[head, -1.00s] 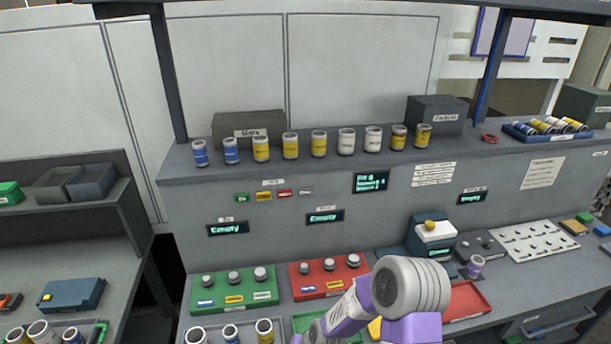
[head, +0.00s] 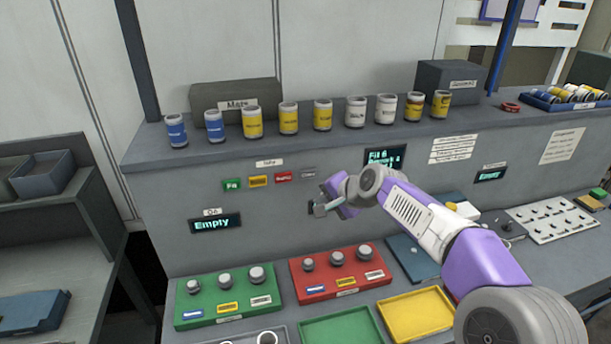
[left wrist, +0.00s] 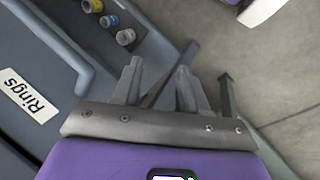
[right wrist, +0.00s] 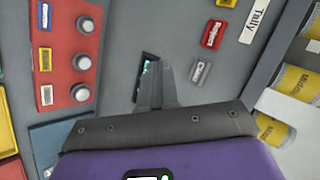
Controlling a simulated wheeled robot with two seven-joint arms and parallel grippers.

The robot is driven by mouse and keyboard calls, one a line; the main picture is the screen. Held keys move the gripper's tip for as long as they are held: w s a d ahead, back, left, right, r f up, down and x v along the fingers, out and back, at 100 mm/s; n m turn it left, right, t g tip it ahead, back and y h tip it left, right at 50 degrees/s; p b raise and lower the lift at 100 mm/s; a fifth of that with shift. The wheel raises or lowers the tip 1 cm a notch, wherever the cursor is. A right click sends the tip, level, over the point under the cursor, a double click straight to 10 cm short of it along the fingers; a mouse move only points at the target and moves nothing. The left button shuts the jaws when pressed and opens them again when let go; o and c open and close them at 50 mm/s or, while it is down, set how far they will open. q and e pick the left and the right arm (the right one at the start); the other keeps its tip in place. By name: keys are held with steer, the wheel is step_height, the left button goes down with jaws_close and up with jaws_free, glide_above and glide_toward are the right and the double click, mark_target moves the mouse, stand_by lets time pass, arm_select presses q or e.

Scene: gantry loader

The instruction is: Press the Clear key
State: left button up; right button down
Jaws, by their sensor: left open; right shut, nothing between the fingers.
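The Clear key (head: 308,173) is a small grey key at the right end of the row of coloured keys on the upright panel. In the right wrist view the grey key (right wrist: 200,73) is labelled and lies to the right of the fingertips, apart from them. My right gripper (head: 319,208) is shut and empty in front of the panel, below and slightly right of the key in the head view. The closed fingers also show in the right wrist view (right wrist: 156,70). My left gripper (left wrist: 157,78) is open and empty, away from the panel.
The red Reject key (head: 283,177) is directly left of Clear, then a yellow key (head: 258,181) and a green key (head: 232,185). A display (head: 384,158) is partly behind my right arm. Cans line the shelf above. Red (head: 342,285) and green (head: 228,310) button boxes stand below.

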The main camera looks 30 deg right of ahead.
mark_target(308, 174)
steer(key=shift+w, duration=0.1)
steer(key=shift+w+d+p, duration=0.35)
steer(key=shift+w+p, duration=0.35)
steer(key=shift+w, duration=0.7)
steer(key=shift+w+d+p, duration=0.3)
steer(key=shift+w+p, duration=0.45)
steer(key=shift+w, duration=0.65)
steer(key=shift+w+d+p, duration=0.35)
steer(key=shift+w+p, duration=0.35)
steer(key=shift+w, duration=0.7)
steer(key=shift+w, duration=0.1)
steer(key=shift+w+d+p, duration=0.1)
steer(key=shift+w+p, duration=0.2)
steer(key=shift+p, duration=0.1)
steer(key=shift+w+d+p, duration=0.1)
steer(key=shift+w+p, duration=0.25)
steer(key=shift+w, duration=0.05)
steer(key=shift+s, duration=0.2)
steer(key=shift+s+a+b, duration=0.2)
steer(key=shift+s+b, duration=0.3)
steer(key=shift+s, duration=0.1)
